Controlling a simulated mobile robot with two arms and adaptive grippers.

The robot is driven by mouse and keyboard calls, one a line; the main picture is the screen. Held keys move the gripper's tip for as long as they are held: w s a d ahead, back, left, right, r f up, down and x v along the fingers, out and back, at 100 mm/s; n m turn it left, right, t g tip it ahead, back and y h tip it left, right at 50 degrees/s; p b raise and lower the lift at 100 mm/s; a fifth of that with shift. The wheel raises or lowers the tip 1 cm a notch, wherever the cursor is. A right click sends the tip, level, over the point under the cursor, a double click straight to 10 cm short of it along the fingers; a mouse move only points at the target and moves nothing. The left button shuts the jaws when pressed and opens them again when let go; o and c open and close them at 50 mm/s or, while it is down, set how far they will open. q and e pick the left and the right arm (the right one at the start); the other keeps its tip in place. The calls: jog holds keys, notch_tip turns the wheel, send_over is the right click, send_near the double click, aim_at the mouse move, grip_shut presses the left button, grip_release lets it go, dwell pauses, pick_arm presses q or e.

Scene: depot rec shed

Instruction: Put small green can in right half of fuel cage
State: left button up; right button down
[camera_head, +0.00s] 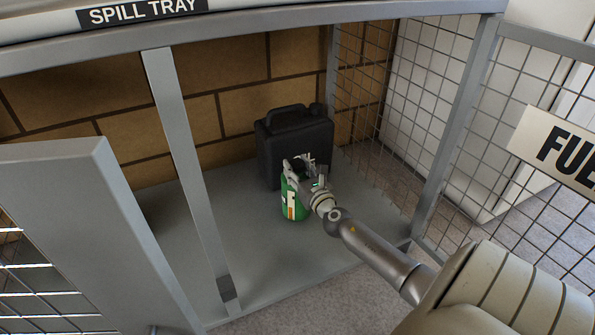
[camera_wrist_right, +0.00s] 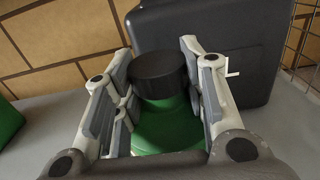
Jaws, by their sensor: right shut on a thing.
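The small green can (camera_head: 291,207) has a black cap and a pale label. It is upright inside the fuel cage (camera_head: 262,278), right of the middle post (camera_head: 184,165). I cannot tell whether its base touches the cage floor. My right gripper (camera_head: 306,170) is shut on the can near its top, and hides part of it. In the right wrist view the fingers (camera_wrist_right: 160,62) stand on both sides of the can's neck (camera_wrist_right: 165,125). My left gripper is not in view.
A black jerry can (camera_head: 292,140) stands close behind the green can. A wire mesh side is on the right, and an open mesh door with a sign (camera_head: 562,148) is at far right. Another green thing (camera_wrist_right: 8,122) shows at the wrist view's left edge.

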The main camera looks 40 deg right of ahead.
jog(key=shift+r, duration=0.15)
jog(key=shift+f, duration=0.2)
jog(key=c, duration=0.9)
grip_release()
jog(key=shift+r, duration=0.25)
jog(key=p+v, duration=0.1)
jog(key=v, duration=1.1)
jog(key=shift+f+p, duration=0.15)
jog(key=shift+p, duration=0.2)
